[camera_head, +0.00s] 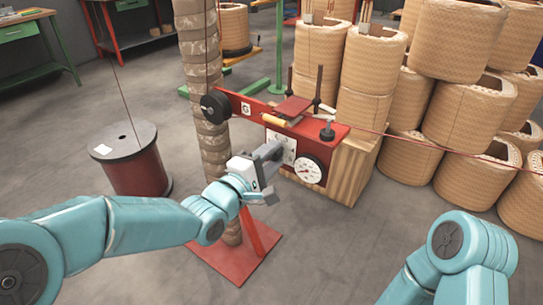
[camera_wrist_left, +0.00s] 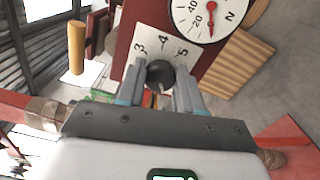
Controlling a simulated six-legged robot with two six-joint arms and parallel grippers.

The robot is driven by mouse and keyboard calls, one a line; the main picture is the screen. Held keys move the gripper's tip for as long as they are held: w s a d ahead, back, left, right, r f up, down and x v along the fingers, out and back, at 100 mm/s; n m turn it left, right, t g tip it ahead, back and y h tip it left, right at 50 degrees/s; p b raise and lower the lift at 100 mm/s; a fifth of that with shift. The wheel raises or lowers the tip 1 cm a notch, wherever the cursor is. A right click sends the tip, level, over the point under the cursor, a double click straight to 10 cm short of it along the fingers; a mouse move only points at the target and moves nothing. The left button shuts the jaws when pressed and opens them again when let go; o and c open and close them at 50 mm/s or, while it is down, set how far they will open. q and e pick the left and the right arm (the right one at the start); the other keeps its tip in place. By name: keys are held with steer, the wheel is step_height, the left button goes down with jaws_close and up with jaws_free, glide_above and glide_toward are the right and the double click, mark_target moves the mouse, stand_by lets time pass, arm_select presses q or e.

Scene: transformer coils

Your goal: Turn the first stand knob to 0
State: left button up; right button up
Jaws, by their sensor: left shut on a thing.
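The red stand (camera_head: 325,137) stands in the middle of the head view. Its white scale plate (camera_wrist_left: 150,45) shows the figures 3, 4 and 5 in the left wrist view. A round black knob (camera_wrist_left: 160,75) sits at the plate's lower part. My left gripper (camera_wrist_left: 160,88) has its fingers on both sides of the knob and is shut on it. In the head view the left gripper (camera_head: 268,170) is at the stand's front face and hides the knob. My right arm shows at the lower right, but its gripper is out of view.
A round white dial (camera_head: 309,168) with a red needle (camera_wrist_left: 211,18) is right of the plate. A yellow handle (camera_wrist_left: 76,47) is to its left. A wrapped column (camera_head: 205,90), red spool (camera_head: 130,158) and stacked coils (camera_head: 375,60) stand around.

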arm_select(q)
steer(key=shift+f, duration=0.1)
steer(key=o, duration=1)
steer(key=p+v, duration=0.2)
steer(key=v, duration=1.4)
steer(key=shift+s+a, duration=0.1)
steer(key=shift+s, duration=0.1)
